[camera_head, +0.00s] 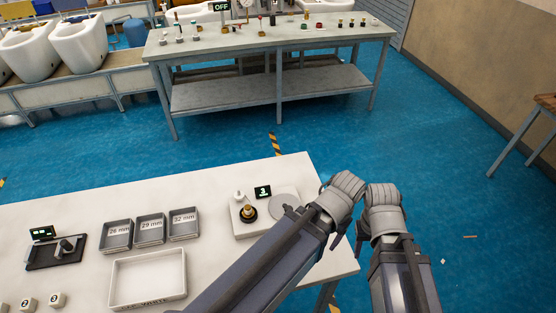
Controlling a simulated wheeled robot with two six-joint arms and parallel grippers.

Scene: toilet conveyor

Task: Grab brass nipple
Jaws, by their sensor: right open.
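A small brass nipple (247,211) stands on a black round base on the white measuring device (236,229), near the right end of the white table. My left arm reaches across the table's right part, and my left gripper (313,226) is just right of the device. Its jaws are largely hidden by my arm, so their state is unclear. My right gripper (383,238) is open and empty, beyond the table's right edge and apart from the nipple.
A black fixture (45,264) is at left. A workbench (275,46) stands behind, across open blue floor.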

